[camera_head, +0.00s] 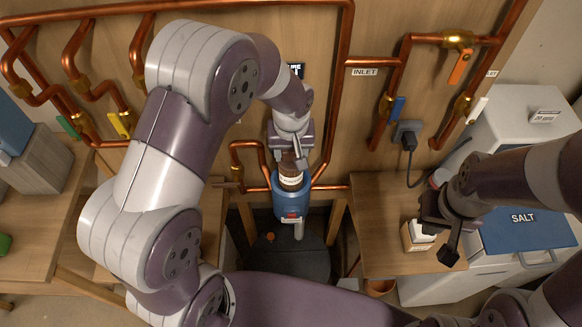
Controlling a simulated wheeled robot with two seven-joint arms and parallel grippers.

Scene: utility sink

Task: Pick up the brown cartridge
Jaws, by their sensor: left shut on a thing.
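The brown cartridge (291,180), with a white label band around it, stands upright at the mouth of the blue filter housing (289,205) in the middle of the view. Its lower part is hidden by the housing. My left gripper (292,162) comes down from above and is shut on the cartridge's top. My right gripper (438,230) is at the right, over the edge of the wooden bench, beside a small box (414,238) with a white item in it. Its fingers are apart, and I see nothing held between them.
Copper pipes (347,90) with coloured valve handles run over the wooden back panel. A white cabinet with a blue SALT lid (525,232) stands at the right. A wooden bench (375,220) is under my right gripper. A dark round object (288,262) is below the housing.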

